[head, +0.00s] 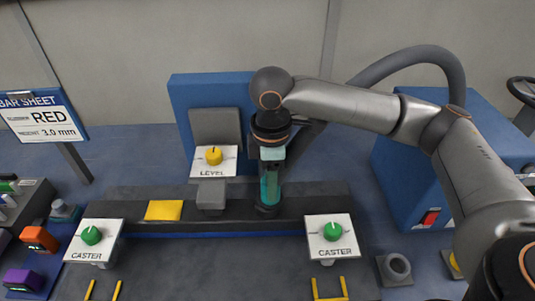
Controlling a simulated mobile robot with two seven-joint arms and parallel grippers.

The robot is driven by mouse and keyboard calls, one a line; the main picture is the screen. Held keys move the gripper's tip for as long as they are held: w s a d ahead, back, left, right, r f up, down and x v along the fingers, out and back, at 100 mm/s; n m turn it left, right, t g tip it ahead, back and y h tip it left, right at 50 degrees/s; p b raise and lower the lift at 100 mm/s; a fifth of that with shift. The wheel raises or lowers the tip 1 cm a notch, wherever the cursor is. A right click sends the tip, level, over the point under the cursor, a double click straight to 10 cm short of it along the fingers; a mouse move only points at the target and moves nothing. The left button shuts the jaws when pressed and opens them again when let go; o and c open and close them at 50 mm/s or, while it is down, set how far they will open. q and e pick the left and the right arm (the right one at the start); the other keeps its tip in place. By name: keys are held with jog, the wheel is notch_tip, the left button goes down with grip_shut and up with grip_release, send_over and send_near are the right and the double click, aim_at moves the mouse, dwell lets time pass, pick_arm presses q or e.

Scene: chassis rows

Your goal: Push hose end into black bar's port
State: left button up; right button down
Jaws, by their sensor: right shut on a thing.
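The black bar (330,203) lies across the work surface in the middle of the head view. My right gripper (271,180) points down over its right half, with its fingers around a teal, upright cylindrical piece. The lower end of this piece is at a dark round fitting (267,210) on the bar; I cannot tell whether it is inside or only touching. A thick grey hose (425,53) arches from the blue machine on the right and passes behind my right arm toward the gripper. Its end is largely hidden by the gripper. My left gripper is out of view.
A grey block (211,194) and a yellow plate (164,210) sit on the bar. CASTER knob panels (95,241) and (331,236) flank its front, and a LEVEL panel (214,160) stands behind. A blue machine (402,180) stands right.

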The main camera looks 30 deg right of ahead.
jog(key=n, duration=0.2)
jog(key=w+r+n, duration=0.1)
jog(key=n, duration=0.1)
jog(key=w+n, duration=0.1)
jog(key=n, duration=0.1)
jog(key=shift+d+r+n+p, duration=0.25)
jog(key=shift+r+n+p, duration=0.1)
jog(key=shift+r+n, duration=0.05)
jog(key=f+n+b, duration=0.1)
jog(key=n, duration=0.1)
jog(key=w+f+n+b, duration=0.1)
jog(key=n+b, duration=0.1)
jog(key=f+n+b, duration=0.1)
jog(key=n, duration=0.1)
jog(key=shift+w+d+f, duration=0.2)
jog(key=shift+d+f, duration=0.05)
jog(key=shift+d, duration=0.05)
jog(key=shift+p, duration=0.65)
